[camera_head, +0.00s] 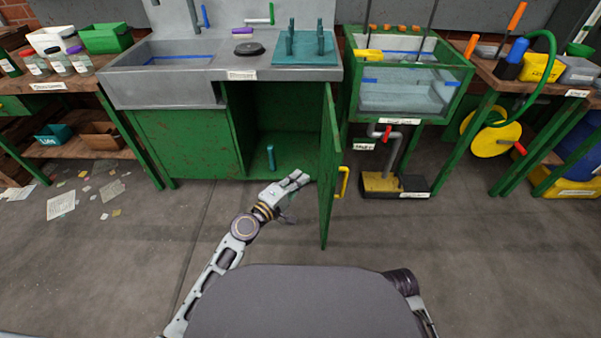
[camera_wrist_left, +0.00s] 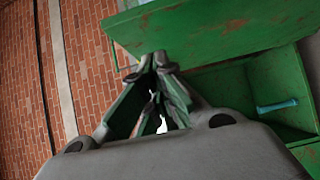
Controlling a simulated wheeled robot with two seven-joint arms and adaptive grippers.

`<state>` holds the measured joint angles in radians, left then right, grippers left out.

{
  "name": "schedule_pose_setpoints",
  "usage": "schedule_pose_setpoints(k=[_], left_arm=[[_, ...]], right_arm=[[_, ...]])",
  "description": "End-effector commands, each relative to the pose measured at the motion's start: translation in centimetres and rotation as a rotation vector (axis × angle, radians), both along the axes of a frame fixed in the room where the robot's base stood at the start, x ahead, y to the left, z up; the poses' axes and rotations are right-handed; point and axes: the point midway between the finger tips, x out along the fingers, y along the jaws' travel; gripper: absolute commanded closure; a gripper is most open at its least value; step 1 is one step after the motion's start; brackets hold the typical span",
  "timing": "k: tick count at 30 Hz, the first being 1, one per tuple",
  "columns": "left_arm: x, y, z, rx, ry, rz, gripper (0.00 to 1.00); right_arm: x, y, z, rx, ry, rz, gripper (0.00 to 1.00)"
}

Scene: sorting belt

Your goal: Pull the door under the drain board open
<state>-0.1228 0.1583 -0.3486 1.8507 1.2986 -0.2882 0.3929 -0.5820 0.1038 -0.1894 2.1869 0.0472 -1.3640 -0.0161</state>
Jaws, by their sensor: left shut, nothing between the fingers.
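The green door (camera_head: 329,165) under the drain board (camera_head: 306,50) stands swung far out from the cabinet, seen nearly edge-on in the head view. Its yellow handle (camera_head: 342,182) is on the door's right-hand face. My left gripper (camera_head: 302,178) is shut and empty, just left of the door on its inner side, in front of the cabinet opening (camera_head: 285,120). In the left wrist view the shut fingers (camera_wrist_left: 158,62) point toward a green panel (camera_wrist_left: 215,30). I cannot tell whether they touch the door. My right gripper does not show.
A teal cylinder (camera_head: 271,157) stands inside the cabinet. A glass-sided green tank (camera_head: 410,85) with a grey pipe below stands right of the door. Tables with jars and tools flank both sides. Papers (camera_head: 61,203) lie on the left floor; the floor in front is clear.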

Motion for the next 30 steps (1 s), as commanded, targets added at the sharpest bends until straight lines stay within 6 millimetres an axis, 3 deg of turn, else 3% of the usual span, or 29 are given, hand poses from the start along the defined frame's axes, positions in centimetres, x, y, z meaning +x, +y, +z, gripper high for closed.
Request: schedule_pose_setpoints(k=[9,30], left_arm=[[-1.5,0.3,0.0,-0.001,0.001,0.000,1.00],[-1.9,0.2,0.0,0.022,-0.006,-0.012,1.00]], right_arm=[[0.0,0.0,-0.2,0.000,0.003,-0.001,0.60],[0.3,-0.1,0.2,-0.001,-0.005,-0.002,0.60]])
